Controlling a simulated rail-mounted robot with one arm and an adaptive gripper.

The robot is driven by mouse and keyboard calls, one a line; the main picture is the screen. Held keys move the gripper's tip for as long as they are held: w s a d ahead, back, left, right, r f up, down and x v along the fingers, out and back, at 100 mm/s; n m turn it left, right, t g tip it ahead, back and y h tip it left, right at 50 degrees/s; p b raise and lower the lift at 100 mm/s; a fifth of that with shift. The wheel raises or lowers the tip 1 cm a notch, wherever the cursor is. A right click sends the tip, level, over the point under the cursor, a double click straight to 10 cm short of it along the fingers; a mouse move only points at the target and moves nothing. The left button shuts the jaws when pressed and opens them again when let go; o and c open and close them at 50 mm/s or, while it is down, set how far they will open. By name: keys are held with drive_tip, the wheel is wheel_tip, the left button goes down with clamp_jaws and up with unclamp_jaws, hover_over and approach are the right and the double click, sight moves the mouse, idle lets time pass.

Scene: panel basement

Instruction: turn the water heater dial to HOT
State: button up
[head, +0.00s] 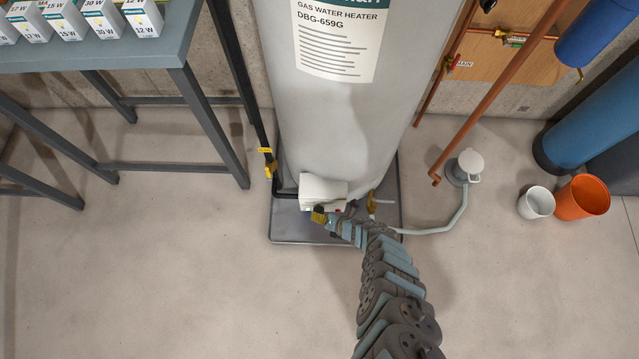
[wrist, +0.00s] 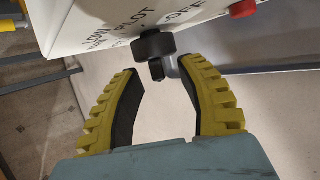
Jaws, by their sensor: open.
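The water heater (head: 330,120) is a tall light-grey tank standing in a shallow grey pan. Its white control box (head: 323,189) sits low on the front; the box also shows in the wrist view (wrist: 88,20), tilted, with the words LOW, PILOT and OFF readable. The black dial (wrist: 153,46) sticks out from the box face; where it points I cannot tell. My gripper (wrist: 165,75) has yellow ribbed fingers with black pads, spread apart, with the dial near and between their tips. Whether a finger touches it I cannot tell. In the head view my gripper (head: 319,216) is at the box's lower front.
A red button (wrist: 243,8) is on the box near the dial. A black gas pipe with a yellow valve (head: 269,163) runs left of the tank. A grey table (head: 95,55) with small boxes stands left. White and orange buckets (head: 582,198) are right. The front floor is clear.

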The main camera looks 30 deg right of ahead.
drive_tip(key=shift+w+a+f, duration=0.2)
drive_tip(key=shift+w+f, duration=0.15)
drive_tip(key=shift+f, duration=0.05)
clamp_jaws()
